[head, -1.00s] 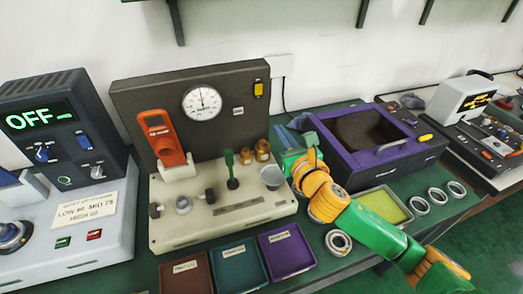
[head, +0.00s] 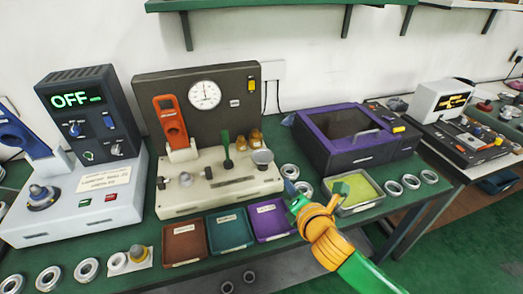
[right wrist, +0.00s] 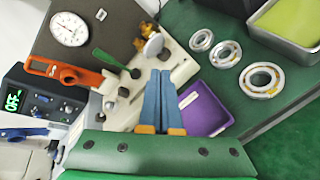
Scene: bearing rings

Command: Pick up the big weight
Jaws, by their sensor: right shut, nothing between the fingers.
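Two small brass weights stand side by side on the right back part of the beige tester base (head: 190,200). The left weight (head: 241,141) and the right weight (head: 256,138) look close in size in the head view; I cannot tell surely which is bigger. The weights also show in the right wrist view (right wrist: 151,47), partly overlapping. My right gripper (head: 288,186) is in front of the tester's right end, apart from the weights. Its blue fingers (right wrist: 167,73) are together and empty. My left gripper is not in view.
A grey cup (head: 262,158) and a green lever (head: 227,150) flank the weights. Brown, teal and purple trays (head: 268,222) lie in front. Bearing rings (head: 290,171) and a green-lined tray (head: 352,191) are near my right gripper. A purple-topped box (head: 350,135) stands behind.

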